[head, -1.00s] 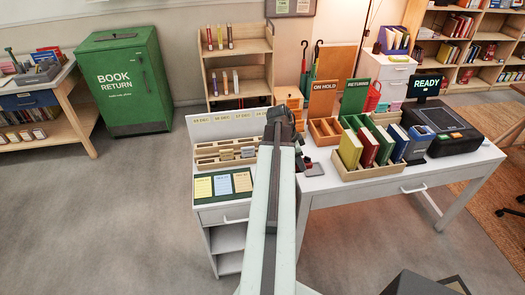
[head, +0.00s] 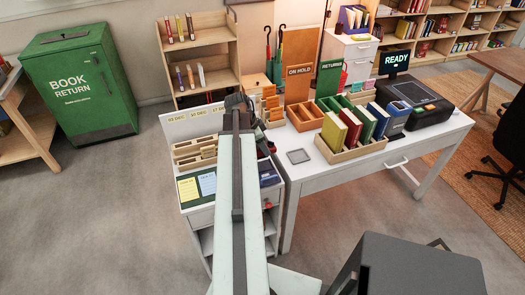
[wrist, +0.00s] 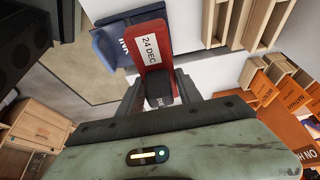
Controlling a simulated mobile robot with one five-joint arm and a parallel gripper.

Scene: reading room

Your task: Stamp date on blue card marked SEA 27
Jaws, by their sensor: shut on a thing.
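My gripper (head: 238,104) is up over the left end of the white desk. In the wrist view my gripper (wrist: 159,96) is shut on the dark grip of a red date stamp (wrist: 152,25), whose white label reads 24 DEC. A blue card (head: 207,184) lies beside a yellow card (head: 188,188) on a dark green mat at the desk's front left. The writing on the cards is too small to read. My arm covers the rest of the mat. A blue ink pad (wrist: 107,45), marked INK, shows behind the stamp; it is partly visible in the head view (head: 268,174).
A wooden card rack (head: 190,153) stands behind the mat. A bare grey plate (head: 299,156) lies right of my arm. A tray of books (head: 352,153) and a black machine (head: 412,104) occupy the desk's right side.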

